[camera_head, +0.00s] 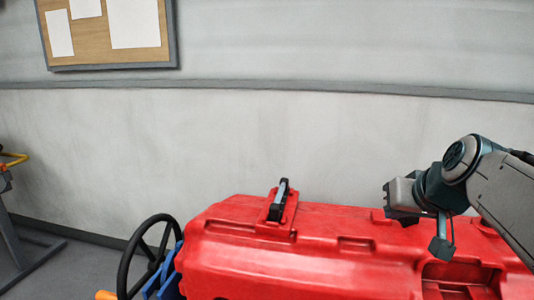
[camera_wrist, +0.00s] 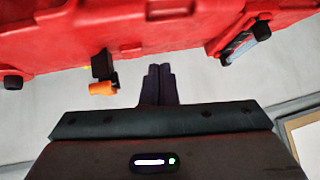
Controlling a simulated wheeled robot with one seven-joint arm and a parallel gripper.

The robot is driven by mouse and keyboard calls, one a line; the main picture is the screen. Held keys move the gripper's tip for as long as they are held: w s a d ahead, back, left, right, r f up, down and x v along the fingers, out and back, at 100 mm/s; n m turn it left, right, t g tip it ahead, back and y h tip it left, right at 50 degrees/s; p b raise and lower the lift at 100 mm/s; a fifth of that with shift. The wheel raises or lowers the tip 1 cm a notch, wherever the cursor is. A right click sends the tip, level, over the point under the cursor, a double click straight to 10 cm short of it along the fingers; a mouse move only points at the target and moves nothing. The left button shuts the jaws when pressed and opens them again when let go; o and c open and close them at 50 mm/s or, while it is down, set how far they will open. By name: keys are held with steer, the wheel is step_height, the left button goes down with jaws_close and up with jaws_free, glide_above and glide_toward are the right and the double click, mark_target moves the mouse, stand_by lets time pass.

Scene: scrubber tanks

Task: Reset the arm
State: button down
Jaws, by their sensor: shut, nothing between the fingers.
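My arm (camera_head: 480,180) reaches in from the right in the head view, bent above the right part of the red scrubber tank (camera_head: 290,250). Its fingertips cannot be made out clearly there. In the wrist view my gripper (camera_wrist: 158,72) shows its two dark fingers together, with nothing between them. The red tank (camera_wrist: 190,30) fills the top of the wrist view, just beyond the fingertips. I see no contact between the gripper and the tank.
A black latch (camera_head: 279,200) stands on the tank top. A black steering wheel (camera_head: 148,255) is at its left. A cork board (camera_head: 105,50) hangs on the pale wall behind. A yellow-handled stand (camera_head: 12,160) is at the far left. An orange part (camera_wrist: 102,88) shows beside the fingers.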

steer(key=s+a+f+g+p, duration=0.2)
steer(key=s+a+g+p, duration=0.1)
steer(key=s+a+p, duration=0.2)
steer(key=s+a+f+n+g+p, duration=0.1)
steer(key=s+a+f+g+p, duration=0.1)
steer(key=s+a+p, duration=0.3)
steer(key=shift+s+f+g+h+p, duration=0.4)
steer(key=shift+s+f+p, duration=0.4)
steer(key=shift+s, duration=0.7)
stand_by(0.3)
